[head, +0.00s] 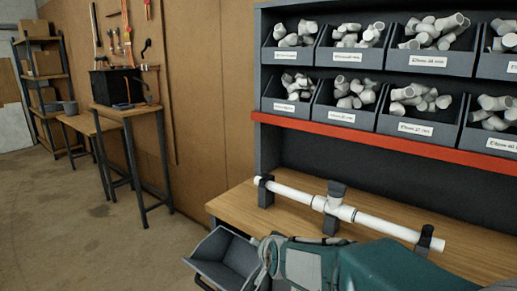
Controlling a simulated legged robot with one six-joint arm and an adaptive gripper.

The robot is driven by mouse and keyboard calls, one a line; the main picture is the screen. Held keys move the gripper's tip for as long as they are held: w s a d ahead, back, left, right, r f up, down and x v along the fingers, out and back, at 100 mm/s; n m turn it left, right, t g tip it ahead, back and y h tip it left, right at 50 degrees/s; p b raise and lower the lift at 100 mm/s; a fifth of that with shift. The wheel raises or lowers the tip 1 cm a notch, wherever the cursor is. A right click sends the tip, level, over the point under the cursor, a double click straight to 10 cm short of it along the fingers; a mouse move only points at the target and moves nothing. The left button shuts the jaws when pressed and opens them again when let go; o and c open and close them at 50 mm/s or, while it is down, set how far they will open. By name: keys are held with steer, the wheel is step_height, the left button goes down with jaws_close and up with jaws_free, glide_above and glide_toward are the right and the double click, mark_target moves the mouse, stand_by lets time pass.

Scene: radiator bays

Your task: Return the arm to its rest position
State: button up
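Teal and grey-green parts, which look like my own body or folded arm, fill the bottom right of the head view. No gripper fingers can be made out among them.
A dark open bin (226,257) is at the lower middle, beside my parts. A rack of labelled bins with white fittings stands above a red rail (384,141). A narrow table (128,112) and shelf (45,85) stand at left. The floor (70,225) is clear at lower left.

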steer(key=s+d+r+n+g+h, duration=0.1)
steer(key=s+d, duration=0.3)
steer(key=s, duration=0.5)
steer(key=s+d+r+n+g, duration=0.1)
steer(key=s+d+g, duration=0.1)
steer(key=s+d, duration=0.3)
steer(key=s+d+r+n+g+h, duration=0.1)
steer(key=s+d, duration=0.3)
steer(key=s, duration=1)
steer(key=shift+d+r+n+g+h, duration=0.3)
steer(key=shift+d+r+n+g, duration=0.1)
steer(key=shift+n, duration=0.1)
steer(key=o, duration=0.5)
steer(key=shift+s+d+f, duration=0.1)
steer(key=shift+s+d, duration=0.05)
steer(key=shift+s, duration=0.3)
steer(key=shift+w, duration=0.1)
